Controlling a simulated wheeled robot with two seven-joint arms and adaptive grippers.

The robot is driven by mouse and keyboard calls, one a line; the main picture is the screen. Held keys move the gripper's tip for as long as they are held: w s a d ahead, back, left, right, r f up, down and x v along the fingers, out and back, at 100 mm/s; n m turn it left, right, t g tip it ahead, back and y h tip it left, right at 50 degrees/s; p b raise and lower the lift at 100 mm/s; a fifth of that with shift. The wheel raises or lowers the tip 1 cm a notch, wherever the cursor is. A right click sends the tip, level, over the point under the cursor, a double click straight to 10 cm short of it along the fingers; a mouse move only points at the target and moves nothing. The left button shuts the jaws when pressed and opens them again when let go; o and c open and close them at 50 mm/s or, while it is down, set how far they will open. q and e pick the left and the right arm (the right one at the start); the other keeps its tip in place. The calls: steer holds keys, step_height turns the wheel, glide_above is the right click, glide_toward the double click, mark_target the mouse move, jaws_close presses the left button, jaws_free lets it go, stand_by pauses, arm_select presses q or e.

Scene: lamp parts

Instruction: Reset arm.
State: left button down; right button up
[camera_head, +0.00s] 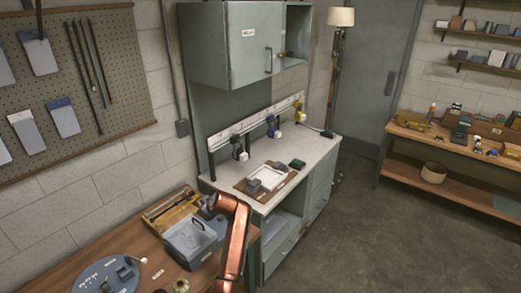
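One copper-coloured link of my arm (235,243) rises from the bottom edge, just left of centre, and bends at its top. A dark grey part beside the bend overlaps the items on the wooden table; I cannot make out fingers there. Neither gripper shows clearly, and no held object is visible. A grey-blue box (188,246) stands on the table left of the link. A round blue-grey tray (121,283) with small parts lies at the bottom left.
The wooden table (68,272) runs along the lower left. Behind it is a grey counter (312,151) with a clipboard-like board (243,187) and small items. A wall cabinet (228,50) hangs above. A wooden shelf bench (428,143) stands right. The concrete floor (370,240) between is clear.

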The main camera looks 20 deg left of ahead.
arm_select(q)
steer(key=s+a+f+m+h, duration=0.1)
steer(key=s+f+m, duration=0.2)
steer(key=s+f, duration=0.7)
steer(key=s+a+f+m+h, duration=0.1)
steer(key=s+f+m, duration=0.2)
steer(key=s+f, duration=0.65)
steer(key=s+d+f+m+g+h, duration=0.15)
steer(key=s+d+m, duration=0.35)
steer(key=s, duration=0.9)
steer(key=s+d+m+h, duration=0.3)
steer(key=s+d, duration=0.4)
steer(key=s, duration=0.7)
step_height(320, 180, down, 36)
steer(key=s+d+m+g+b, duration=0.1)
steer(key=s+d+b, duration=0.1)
steer(key=b, duration=0.4)
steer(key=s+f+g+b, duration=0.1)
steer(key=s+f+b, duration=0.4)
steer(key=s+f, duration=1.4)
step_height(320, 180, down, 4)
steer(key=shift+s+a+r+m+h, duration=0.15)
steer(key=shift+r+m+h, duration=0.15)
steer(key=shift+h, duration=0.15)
